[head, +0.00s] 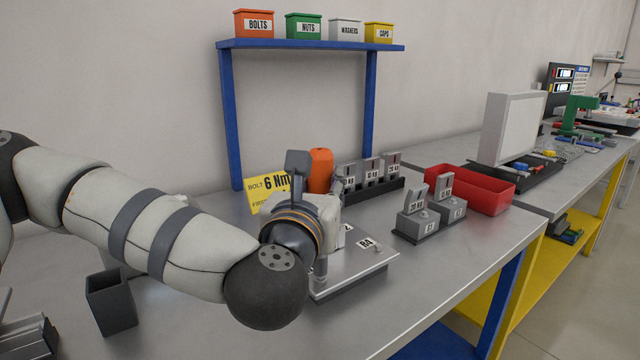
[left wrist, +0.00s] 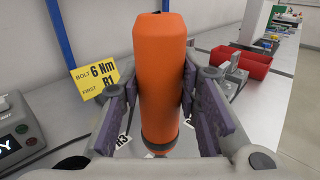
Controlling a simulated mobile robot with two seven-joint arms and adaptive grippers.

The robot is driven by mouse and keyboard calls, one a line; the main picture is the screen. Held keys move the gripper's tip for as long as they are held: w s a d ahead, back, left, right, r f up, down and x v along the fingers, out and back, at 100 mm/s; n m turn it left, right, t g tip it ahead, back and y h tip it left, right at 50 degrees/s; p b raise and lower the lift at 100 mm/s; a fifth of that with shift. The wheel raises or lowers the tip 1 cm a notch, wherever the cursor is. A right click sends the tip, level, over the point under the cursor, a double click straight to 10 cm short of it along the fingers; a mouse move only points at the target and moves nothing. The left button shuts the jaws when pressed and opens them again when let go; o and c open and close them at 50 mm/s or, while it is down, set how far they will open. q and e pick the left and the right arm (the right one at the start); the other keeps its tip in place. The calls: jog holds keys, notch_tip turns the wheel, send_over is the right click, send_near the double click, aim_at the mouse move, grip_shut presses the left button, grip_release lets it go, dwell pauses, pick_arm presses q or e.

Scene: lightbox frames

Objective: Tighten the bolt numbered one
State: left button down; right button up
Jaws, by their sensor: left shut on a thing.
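My left gripper (head: 318,205) is above the bolt plate, shut on an orange-handled tool (head: 320,170). In the left wrist view the orange handle (left wrist: 163,75) stands upright between the purple finger pads of the gripper (left wrist: 160,112). The tool's lower end is mostly hidden by my gripper. The metal bolt plate (head: 345,272) shows a label R4 and a bolt head at its right. Bolt one is hidden behind my arm and gripper. The yellow sign (left wrist: 101,80) behind reads bolt, 6 Nm, first, R1. My right gripper is not in view.
Grey labelled blocks (head: 417,226) and a rack of similar blocks (head: 370,172) stand right of and behind the plate. A red bin (head: 470,190) is farther right. A dark open cup (head: 111,303) stands at left. The front right of the bench is clear.

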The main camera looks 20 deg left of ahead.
aim_at(318, 162)
pick_arm(q)
jog(key=shift+s+f, duration=0.1)
jog(key=shift+f, duration=1)
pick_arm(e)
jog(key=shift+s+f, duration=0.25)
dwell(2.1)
pick_arm(q)
jog(key=shift+r, duration=0.1)
notch_tip(318, 162, up, 5)
jog(key=shift+f+p, duration=0.15)
jog(key=shift+p, duration=0.5)
jog(key=shift+r, duration=0.55)
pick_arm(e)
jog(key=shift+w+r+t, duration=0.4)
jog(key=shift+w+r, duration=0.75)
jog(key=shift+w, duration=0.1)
pick_arm(q)
jog(key=shift+r, duration=0.1)
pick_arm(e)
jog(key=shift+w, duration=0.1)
